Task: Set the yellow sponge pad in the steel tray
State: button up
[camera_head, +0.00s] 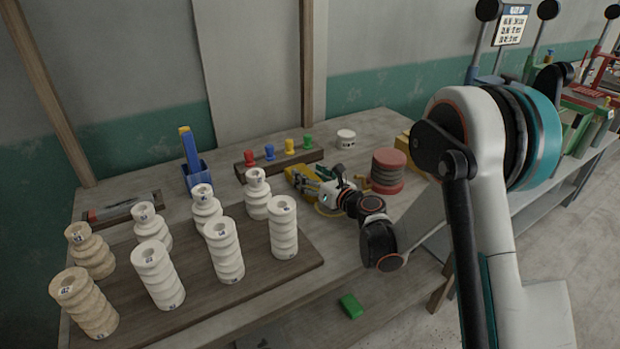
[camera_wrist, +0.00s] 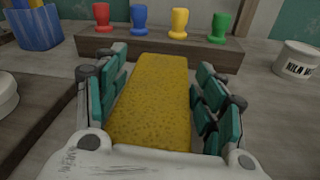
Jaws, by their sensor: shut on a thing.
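The yellow sponge pad (camera_wrist: 150,100) lies lengthwise between the teal-padded fingers of my gripper (camera_wrist: 160,72) in the wrist view. My gripper is shut on it. In the head view the sponge pad (camera_head: 297,171) shows partly at my gripper (camera_head: 305,181), in front of the peg rack; the fingers hide some of it. I cannot tell whether the pad touches the table. A shallow tray (camera_head: 117,207) with a red-ended tool lies at the left of the table; I cannot tell whether it is the steel tray.
A wooden rack (camera_head: 277,162) with coloured pegs stands behind my gripper. A blue holder (camera_head: 196,177) is to its left, a red-topped stack (camera_head: 388,170) to its right. A board (camera_head: 297,265) with several pale ringed columns fills the left front. A white tub (camera_head: 346,138) stands behind.

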jog(key=shift+f, duration=0.1)
jog(key=o, duration=1.6)
